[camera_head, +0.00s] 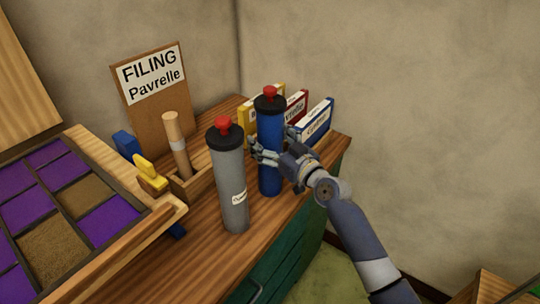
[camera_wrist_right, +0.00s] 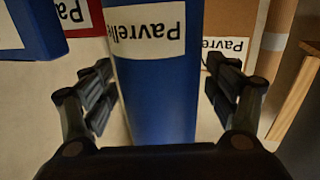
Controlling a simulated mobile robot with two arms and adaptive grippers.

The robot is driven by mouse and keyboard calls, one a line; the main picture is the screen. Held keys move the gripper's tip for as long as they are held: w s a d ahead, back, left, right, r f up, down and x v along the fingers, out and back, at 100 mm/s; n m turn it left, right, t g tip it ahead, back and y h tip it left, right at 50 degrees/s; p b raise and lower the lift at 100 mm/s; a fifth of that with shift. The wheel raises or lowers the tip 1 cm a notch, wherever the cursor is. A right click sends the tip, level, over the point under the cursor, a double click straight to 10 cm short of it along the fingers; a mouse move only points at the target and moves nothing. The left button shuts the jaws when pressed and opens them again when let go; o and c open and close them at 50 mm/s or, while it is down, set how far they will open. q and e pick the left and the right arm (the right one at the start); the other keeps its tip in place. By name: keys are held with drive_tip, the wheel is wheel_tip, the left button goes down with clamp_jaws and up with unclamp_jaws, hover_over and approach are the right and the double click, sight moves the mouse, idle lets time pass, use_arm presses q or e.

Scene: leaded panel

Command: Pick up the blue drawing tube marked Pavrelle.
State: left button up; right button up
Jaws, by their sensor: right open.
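The blue drawing tube (camera_head: 270,140) stands upright on the wooden cabinet top, with a black cap and a red knob. In the right wrist view the tube (camera_wrist_right: 155,95) fills the middle, and its white label reads Pavrelle, upside down. My right gripper (camera_head: 262,152) is at the tube's middle height, coming in from the right. Its open fingers (camera_wrist_right: 155,98) stand on either side of the tube, with gaps visible in the wrist view. My left gripper is not in view.
A grey tube (camera_head: 231,185) with a red knob stands close in front, left of the blue one. Several box files (camera_head: 313,122) stand behind. A board reading FILING Pavrelle (camera_head: 155,90) leans at the back. A wooden-framed panel (camera_head: 110,250) with purple panes lies left.

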drive_tip(key=shift+c, duration=0.5)
drive_tip(key=c, duration=1.4)
drive_tip(key=shift+r, duration=0.1)
drive_tip(key=c, duration=0.3)
